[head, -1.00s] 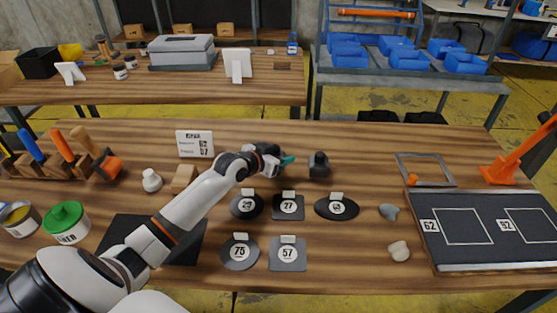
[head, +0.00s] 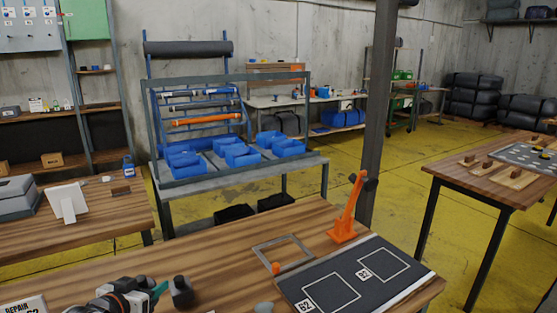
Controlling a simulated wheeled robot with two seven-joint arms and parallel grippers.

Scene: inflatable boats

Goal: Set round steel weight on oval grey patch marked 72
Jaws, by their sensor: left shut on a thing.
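My left gripper (head: 160,291) is at the bottom left of the head view, above the near wooden table. Its teal fingertips meet the dark round weight with a knob (head: 182,291), and it is shut on it. The weight's lower part is close to the picture's bottom edge, so I cannot tell whether it touches the table. The grey patches, among them the oval one marked 72, are outside the view now. My right gripper is not in view.
A grey stone (head: 264,308) shows at the bottom edge. A dark post (head: 377,120) stands behind the table.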

